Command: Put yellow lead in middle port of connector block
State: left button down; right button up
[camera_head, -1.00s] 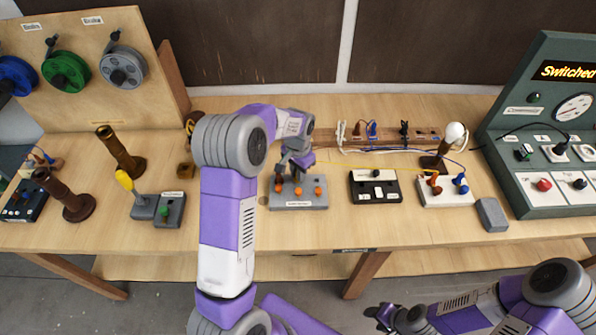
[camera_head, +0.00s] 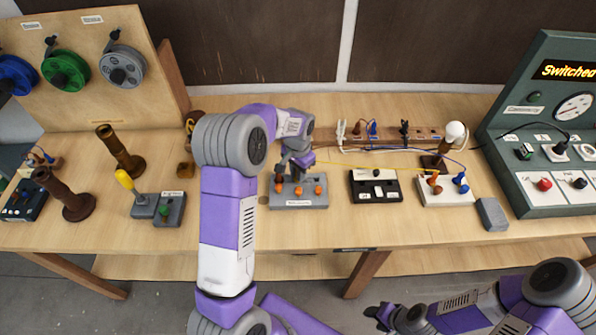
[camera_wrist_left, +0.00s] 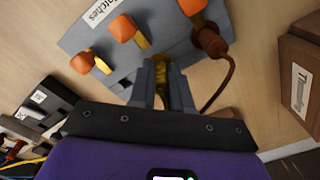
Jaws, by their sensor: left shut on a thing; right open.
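The connector block (camera_head: 300,204) is a grey block with three orange levers, on the table in the middle of the head view. In the left wrist view the block (camera_wrist_left: 72,42) fills the top, with a brown lead (camera_wrist_left: 207,42) in its right-hand port. My left gripper (camera_head: 294,176) is shut on the yellow lead (camera_head: 375,167), at the block's edge. The lead's yellow end shows between the fingers in the left wrist view (camera_wrist_left: 162,93). Whether its tip is inside a port cannot be told. My right gripper (camera_head: 378,316) is open and empty, low in front of the table.
The yellow lead runs right, past a black switch box (camera_head: 376,196), to a white base (camera_head: 447,198) with orange and blue terminals. A bulb (camera_head: 454,131) stands behind it. A wooden rail (camera_head: 352,134) with clipped leads lies at the back.

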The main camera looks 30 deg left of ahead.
pick_arm(q)
jog(key=shift+f, duration=0.4)
jog(key=c, duration=1)
grip_release()
